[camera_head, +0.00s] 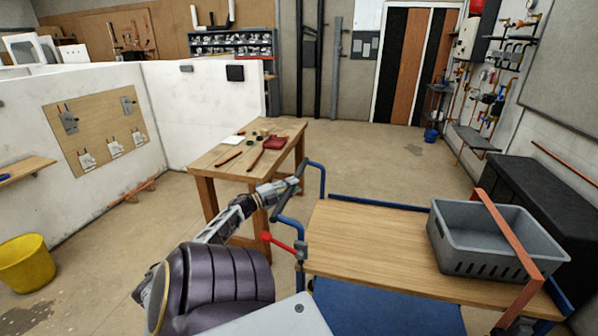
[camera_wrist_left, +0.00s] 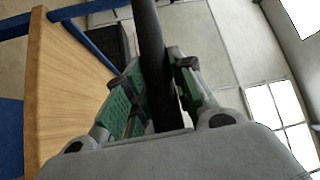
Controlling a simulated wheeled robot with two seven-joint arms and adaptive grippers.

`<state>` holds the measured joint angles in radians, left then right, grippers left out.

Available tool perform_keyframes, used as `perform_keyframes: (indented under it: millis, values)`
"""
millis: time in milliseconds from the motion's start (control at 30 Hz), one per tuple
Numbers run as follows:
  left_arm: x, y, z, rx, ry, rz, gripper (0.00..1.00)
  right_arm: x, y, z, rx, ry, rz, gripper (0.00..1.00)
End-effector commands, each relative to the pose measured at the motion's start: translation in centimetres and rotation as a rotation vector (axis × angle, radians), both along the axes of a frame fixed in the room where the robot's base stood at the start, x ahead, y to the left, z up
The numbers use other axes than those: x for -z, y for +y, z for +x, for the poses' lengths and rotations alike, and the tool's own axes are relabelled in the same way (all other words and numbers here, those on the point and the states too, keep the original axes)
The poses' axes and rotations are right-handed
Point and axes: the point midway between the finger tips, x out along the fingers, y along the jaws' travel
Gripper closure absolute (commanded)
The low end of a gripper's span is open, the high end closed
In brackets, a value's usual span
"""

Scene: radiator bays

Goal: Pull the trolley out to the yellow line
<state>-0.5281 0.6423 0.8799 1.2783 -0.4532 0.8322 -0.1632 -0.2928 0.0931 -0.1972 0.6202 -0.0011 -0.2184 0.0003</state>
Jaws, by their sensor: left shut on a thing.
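The trolley has a wooden top (camera_head: 360,245) on a blue frame, with a blue lower shelf (camera_head: 385,310). Its dark handle bar (camera_head: 281,207) stands at the left end on blue tubes. My left gripper (camera_head: 290,187) is shut on this bar. In the left wrist view the green-padded fingers of the gripper (camera_wrist_left: 155,85) close on both sides of the dark bar (camera_wrist_left: 148,28), and the wooden top (camera_wrist_left: 65,85) lies to the left. A red-knobbed lever (camera_head: 267,237) sits below the handle. My right gripper and the yellow line are not visible.
A grey crate (camera_head: 462,260) rides on the trolley's right part, with a copper-coloured strip (camera_head: 508,235) across it. A wooden workbench (camera_head: 225,160) with tools stands close behind the handle. A black chest (camera_head: 535,195) is at right, a yellow bucket (camera_head: 25,262) at left. Floor beyond is open.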

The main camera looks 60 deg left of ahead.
Motion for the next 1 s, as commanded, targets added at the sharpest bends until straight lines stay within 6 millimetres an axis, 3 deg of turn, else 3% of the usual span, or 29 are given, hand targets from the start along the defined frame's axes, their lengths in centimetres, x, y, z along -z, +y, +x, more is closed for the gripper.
perform_keyframes:
  millis: [367,400,567,1000]
  values:
    - [0.2,0.36,-0.43,-0.005,0.004,-0.002,1.0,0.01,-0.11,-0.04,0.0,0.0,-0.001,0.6]
    - [0.2,0.37,-0.43,-0.005,0.004,-0.002,0.73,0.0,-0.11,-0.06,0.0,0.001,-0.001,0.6]
    - [0.14,0.33,-0.37,-0.004,0.003,-0.002,0.54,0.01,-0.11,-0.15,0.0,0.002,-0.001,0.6]
    - [0.11,0.23,-0.57,-0.003,0.001,-0.001,0.54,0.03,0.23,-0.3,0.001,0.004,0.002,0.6]
